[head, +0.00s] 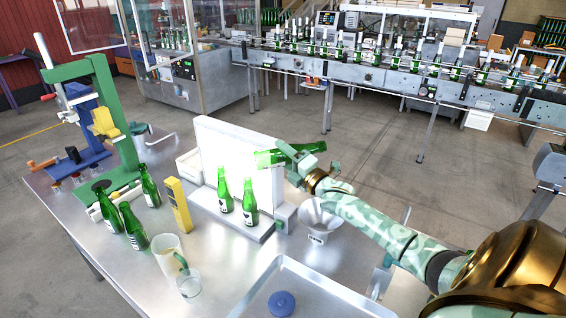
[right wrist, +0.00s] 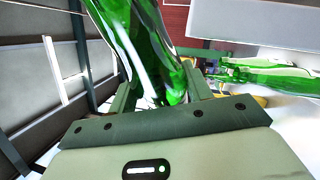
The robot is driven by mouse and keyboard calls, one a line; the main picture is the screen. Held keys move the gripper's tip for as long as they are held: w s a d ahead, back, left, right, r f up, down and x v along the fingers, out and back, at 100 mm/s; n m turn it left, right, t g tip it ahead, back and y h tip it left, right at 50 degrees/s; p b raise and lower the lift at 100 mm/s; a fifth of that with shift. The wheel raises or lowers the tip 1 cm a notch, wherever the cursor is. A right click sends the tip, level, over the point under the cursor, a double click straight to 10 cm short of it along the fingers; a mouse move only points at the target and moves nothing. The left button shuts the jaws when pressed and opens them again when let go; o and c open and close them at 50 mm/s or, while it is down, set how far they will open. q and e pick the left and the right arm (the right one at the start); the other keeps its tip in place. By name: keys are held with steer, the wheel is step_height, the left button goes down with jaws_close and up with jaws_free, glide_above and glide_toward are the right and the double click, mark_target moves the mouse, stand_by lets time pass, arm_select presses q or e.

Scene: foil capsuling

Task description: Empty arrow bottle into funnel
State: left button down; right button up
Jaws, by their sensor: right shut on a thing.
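My right gripper (head: 298,165) is shut on a green glass bottle (head: 268,158), held nearly level in front of the top of the bright light panel. The held bottle also fills the upper middle of the right wrist view (right wrist: 150,45), between the fingers. I cannot make out an arrow mark on it, nor tell which end is its mouth. A pale funnel (head: 316,217) stands at the table's far edge, below and slightly right of the gripper, apart from the bottle. My left gripper is not in view.
Two green bottles (head: 249,203) stand before the light panel (head: 238,150). Several more (head: 133,228) stand at left by the green press (head: 112,130). A yellow device (head: 178,205), a clear pitcher (head: 170,257) and a tray (head: 345,296) with a blue disc (head: 281,303) are nearer.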

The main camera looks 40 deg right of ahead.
steer(key=n, duration=0.3)
steer(key=n+g+y, duration=0.1)
steer(key=n, duration=0.1)
steer(key=shift+d+r, duration=0.15)
steer(key=shift+r, duration=0.1)
steer(key=n+g+p, duration=0.1)
steer(key=n, duration=0.2)
steer(key=n+g+p, duration=0.1)
steer(key=n+p, duration=0.1)
steer(key=n, duration=0.1)
steer(key=n+g+p, duration=0.1)
steer(key=n, duration=0.2)
steer(key=shift+a+r+h, duration=0.2)
steer(key=shift+r+h, duration=0.1)
steer(key=shift+f+n+h+p, duration=0.2)
steer(key=shift+n+h+p, duration=0.1)
steer(key=shift+n+p, duration=0.35)
steer(key=shift+d+f, duration=0.1)
steer(key=shift+f, duration=0.05)
